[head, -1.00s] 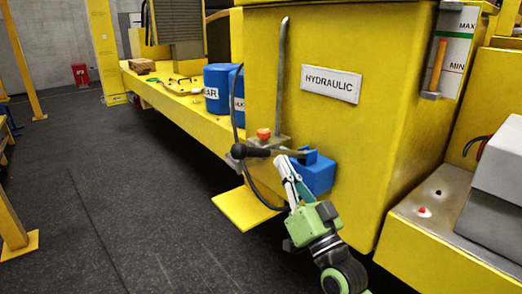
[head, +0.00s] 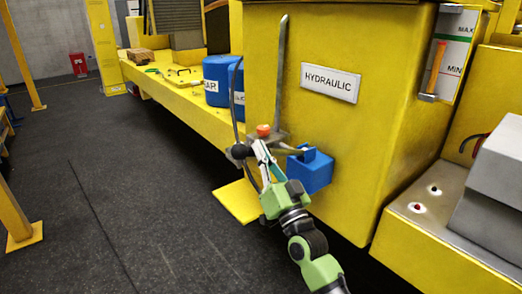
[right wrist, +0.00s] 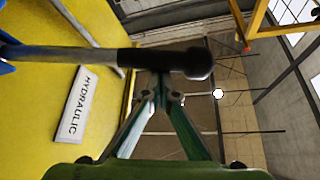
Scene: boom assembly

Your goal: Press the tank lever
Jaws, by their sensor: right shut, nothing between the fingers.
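The tank lever is a grey rod with a black grip and round knob (head: 240,151). It sticks out to the left from a blue block (head: 312,172) on the yellow hydraulic tank (head: 350,140). In the right wrist view the lever (right wrist: 110,57) crosses the upper picture, its knob end right of centre. My right gripper (head: 262,147) is shut and empty, its fingertips at the lever's grip near the knob. In the right wrist view the closed fingertips (right wrist: 163,88) appear just below the grip; I cannot tell whether they touch. My left gripper is not in view.
An upright grey bar (head: 281,75) and an orange knob (head: 263,131) stand close above the lever. A dark hose hangs beside it. A yellow step plate (head: 238,202) juts out below. Blue canisters (head: 217,82) stand on the deck behind. The dark floor (head: 110,200) at left is clear.

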